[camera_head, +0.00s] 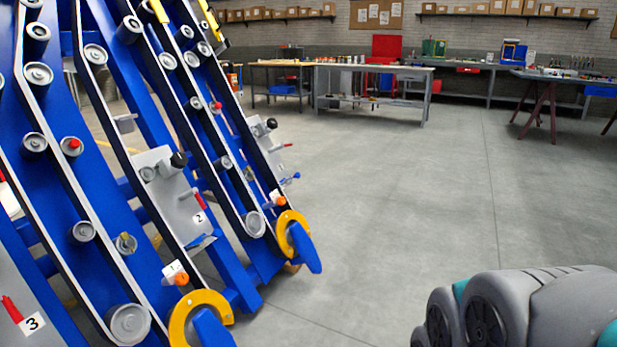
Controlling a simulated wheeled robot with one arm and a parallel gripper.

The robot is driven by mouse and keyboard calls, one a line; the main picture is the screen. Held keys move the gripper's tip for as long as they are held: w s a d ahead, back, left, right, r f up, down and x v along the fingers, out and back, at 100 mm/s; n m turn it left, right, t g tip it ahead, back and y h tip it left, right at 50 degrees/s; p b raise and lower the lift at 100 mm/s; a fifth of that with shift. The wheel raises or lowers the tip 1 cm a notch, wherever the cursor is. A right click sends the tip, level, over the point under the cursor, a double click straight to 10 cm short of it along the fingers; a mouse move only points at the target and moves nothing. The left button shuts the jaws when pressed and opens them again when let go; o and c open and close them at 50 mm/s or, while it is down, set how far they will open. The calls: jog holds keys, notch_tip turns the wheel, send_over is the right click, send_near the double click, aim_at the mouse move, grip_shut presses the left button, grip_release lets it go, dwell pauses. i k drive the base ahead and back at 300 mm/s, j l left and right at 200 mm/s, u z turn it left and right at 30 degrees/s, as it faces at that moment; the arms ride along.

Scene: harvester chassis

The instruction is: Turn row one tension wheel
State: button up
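The harvester chassis (137,170) fills the left side, with blue sloping rows carrying belts and grey rollers. The nearest plate is marked 3 (12,290) and the middle plate is marked 2 (186,200). The farthest row's plate (262,140) has no number I can read; by order it appears to be row one. That plate carries a black round knob (271,123) and a small red lever (283,146). Row two has a similar black knob (180,159). I cannot tell for sure which part is the tension wheel. My gripper is out of view; only a grey part of my arm shows at lower right.
Yellow curved guards (283,235) (186,306) stick out at the rows' lower ends, near the floor. The grey floor (400,200) right of the chassis is clear. Workbenches (375,70) and a red-legged table (540,95) stand far back.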

aim_at(272, 123)
jog(key=i+l, duration=0.15)
jog(key=i, duration=0.75)
jog(key=i+l+z, duration=0.1)
jog(key=i, duration=0.85)
